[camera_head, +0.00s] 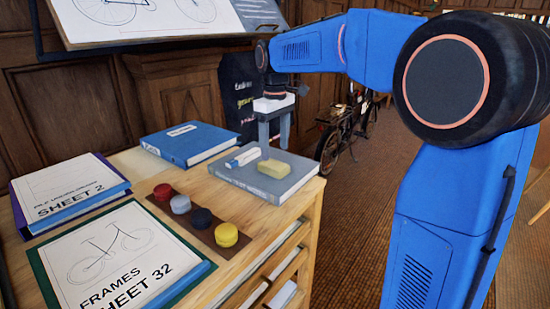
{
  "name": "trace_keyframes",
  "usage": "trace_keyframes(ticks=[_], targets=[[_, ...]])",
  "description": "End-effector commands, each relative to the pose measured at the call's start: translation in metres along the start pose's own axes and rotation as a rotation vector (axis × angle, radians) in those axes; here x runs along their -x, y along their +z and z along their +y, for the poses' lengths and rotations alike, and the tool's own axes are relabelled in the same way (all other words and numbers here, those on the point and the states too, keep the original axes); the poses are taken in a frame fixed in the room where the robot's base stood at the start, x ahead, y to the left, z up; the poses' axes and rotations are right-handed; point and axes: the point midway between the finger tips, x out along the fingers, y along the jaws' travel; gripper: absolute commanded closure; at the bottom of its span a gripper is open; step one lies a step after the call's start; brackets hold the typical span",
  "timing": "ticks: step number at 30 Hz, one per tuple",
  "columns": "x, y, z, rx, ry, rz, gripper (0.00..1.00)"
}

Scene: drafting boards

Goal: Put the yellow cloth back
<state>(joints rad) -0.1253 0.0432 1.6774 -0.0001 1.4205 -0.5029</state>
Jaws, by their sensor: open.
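A small folded yellow cloth (273,169) lies on top of a grey book (268,188) at the right end of the wooden cabinet top. My gripper (274,146) is open and empty, pointing down. Its fingers appear just above and behind the yellow cloth in the picture. I cannot tell the exact gap between the fingertips and the book. The yellow cloth is fully in view.
A blue-and-white eraser (245,157) lies beside the cloth. Black, yellow, grey and red round pieces sit on a dark strip (185,218). A blue book (190,142) and sheet-covered folders (120,258) fill the left. A tilted drawing board (160,28) hangs above.

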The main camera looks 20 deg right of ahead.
Motion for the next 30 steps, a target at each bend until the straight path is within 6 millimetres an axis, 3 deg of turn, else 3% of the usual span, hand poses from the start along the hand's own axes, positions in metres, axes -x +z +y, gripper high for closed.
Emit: trace_keyframes(ticks=[3,9,20,23,30], targets=[[0.024,-0.001,0.0,0.0,0.001,0.002,0.35],[0.051,0.0,0.0,0.0,0.0,0.001,0.35],[0.064,0.004,-0.001,-0.005,0.001,0.002,0.35],[0.064,0.017,-0.006,-0.027,0.009,0.017,0.35],[0.05,0.084,-0.03,-0.144,0.043,0.086,0.35]])
